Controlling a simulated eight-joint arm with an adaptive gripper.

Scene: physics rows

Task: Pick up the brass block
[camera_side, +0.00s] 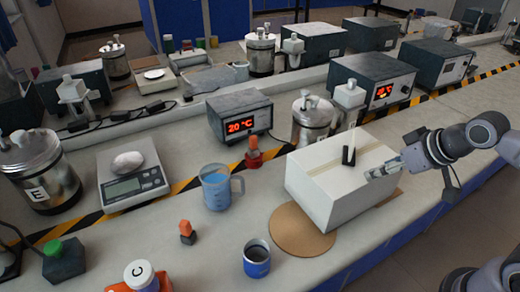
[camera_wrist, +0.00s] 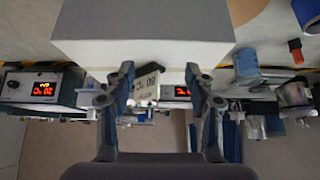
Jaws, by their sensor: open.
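I cannot make out a brass block in either view. My gripper (camera_side: 383,171) is just above the right part of the top of a large white box (camera_side: 335,205) in the side view. In the wrist view, its two fingers (camera_wrist: 159,95) stand apart, and the box (camera_wrist: 145,25) fills the upper middle. A small dark stand (camera_side: 348,156) is on the box just left of my gripper. In the wrist view, a small pale-faced item with dark characters (camera_wrist: 147,84) shows between the fingers. I cannot tell whether the fingers touch anything.
The box stands partly over a round brown mat (camera_side: 290,237). A blue mug (camera_side: 257,260), a blue jug (camera_side: 214,190) and a small orange-topped item (camera_side: 187,231) stand to its left. Instruments and metal canisters (camera_side: 312,122) line the back. The bench's front edge is close to the box.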

